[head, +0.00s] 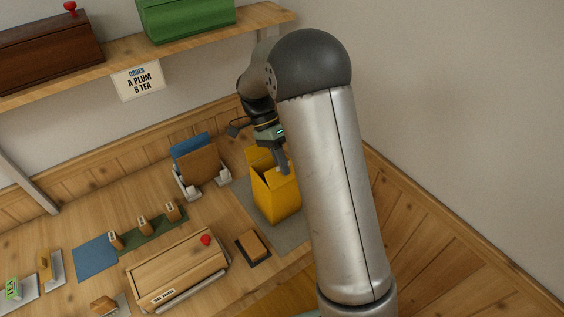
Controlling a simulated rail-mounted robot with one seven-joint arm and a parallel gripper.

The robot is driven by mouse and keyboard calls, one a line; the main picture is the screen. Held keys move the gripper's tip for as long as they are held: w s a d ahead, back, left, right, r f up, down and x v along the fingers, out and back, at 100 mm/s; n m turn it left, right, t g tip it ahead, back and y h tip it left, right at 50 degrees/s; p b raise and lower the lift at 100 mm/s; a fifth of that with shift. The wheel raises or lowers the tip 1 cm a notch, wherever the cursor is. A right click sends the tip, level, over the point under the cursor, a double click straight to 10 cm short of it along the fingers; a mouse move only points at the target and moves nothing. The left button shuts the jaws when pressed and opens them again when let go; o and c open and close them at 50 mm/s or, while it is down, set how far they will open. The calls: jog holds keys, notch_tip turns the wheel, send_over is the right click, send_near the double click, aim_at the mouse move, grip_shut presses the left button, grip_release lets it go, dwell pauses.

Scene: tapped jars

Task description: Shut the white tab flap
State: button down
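An open-topped yellow box (276,205) stands on a grey mat (291,236) on the bench, partly behind my arm. One raised yellow flap (257,157) shows at its back left. No white tab can be made out on the box from here. My gripper (285,170) points down at the box's top, over or just inside the opening. Whether it touches a flap cannot be told. Its fingers look close together, but they are too small and dark to tell open from shut. My arm hides the box's right side.
A holder with blue and brown boards (203,167) stands left of the box. A brown block (253,245) and a wooden box with a red knob (178,270) lie in front left. A shelf (120,66) with a green box (186,18) hangs above.

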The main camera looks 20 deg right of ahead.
jog(key=c, duration=1.6)
grip_release()
jog(key=shift+w+r, duration=0.1)
jog(key=v, duration=1.7)
jog(key=shift+r+p, duration=0.2)
jog(key=shift+p, duration=0.2)
jog(key=shift+f, duration=0.1)
